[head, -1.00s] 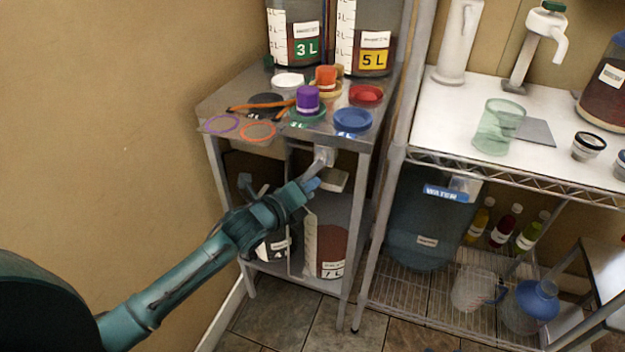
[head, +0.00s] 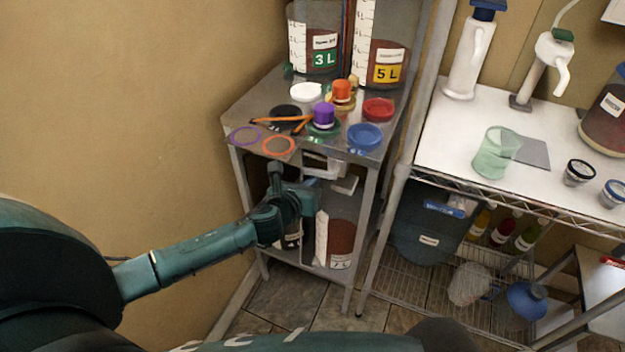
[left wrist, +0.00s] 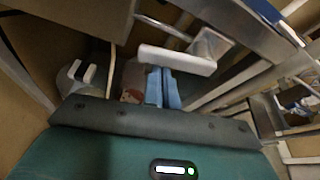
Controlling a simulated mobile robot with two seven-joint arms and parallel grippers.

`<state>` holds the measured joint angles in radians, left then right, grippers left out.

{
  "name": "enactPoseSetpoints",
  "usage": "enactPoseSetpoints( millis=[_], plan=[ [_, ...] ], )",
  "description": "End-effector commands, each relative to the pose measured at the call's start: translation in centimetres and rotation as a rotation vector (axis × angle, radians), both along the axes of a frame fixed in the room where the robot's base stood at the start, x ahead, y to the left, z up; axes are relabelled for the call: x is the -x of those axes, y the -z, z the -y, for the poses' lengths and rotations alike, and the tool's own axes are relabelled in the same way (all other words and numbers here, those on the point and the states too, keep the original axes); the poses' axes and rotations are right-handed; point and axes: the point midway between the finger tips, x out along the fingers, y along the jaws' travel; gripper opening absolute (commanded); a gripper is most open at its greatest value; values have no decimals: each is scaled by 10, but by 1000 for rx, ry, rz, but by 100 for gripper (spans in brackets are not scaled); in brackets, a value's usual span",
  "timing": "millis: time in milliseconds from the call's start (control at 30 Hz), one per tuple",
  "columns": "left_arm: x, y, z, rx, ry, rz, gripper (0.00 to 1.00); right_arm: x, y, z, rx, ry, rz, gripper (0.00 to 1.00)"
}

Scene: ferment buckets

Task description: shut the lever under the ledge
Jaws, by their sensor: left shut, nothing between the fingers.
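The ledge is the front edge of the grey metal table top (head: 262,104). The pale lever (head: 322,168) sits just under it, at the front. In the left wrist view the lever (left wrist: 178,60) is a white bar on a metal bracket, lying nearly level across the picture. My left gripper (head: 311,183) is at the lever, below the ledge. Its blue fingers (left wrist: 163,88) are shut together and empty, with their tips right by the underside of the bar. Whether they touch it I cannot tell. My right gripper is not in view.
Lids and rings, including a blue lid (head: 365,136), lie on the table top near its edge. Two marked buckets, one labelled 3 L (head: 318,45), stand behind. A bucket (head: 340,240) sits on the shelf below. A wire rack (head: 480,160) stands close on the right.

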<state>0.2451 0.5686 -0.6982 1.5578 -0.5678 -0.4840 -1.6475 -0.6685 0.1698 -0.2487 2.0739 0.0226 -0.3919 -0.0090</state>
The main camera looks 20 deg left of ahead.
Motion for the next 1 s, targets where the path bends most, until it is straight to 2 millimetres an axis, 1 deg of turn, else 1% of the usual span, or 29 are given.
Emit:
enactPoseSetpoints(
  millis=[167, 500, 833, 900, 1000],
  plan=[
    [0, 0, 2, 3, 0, -1, 0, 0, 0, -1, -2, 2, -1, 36],
    [1, 0, 16, 3, 0, -1, 0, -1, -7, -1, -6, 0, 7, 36],
    [1, 1, 17, 3, 0, -1, 0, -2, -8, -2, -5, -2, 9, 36],
    [1, 1, 17, 3, 0, -1, 0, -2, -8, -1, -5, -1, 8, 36],
    [0, 10, 13, 3, -1, -1, 0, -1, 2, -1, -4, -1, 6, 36]
  ],
)
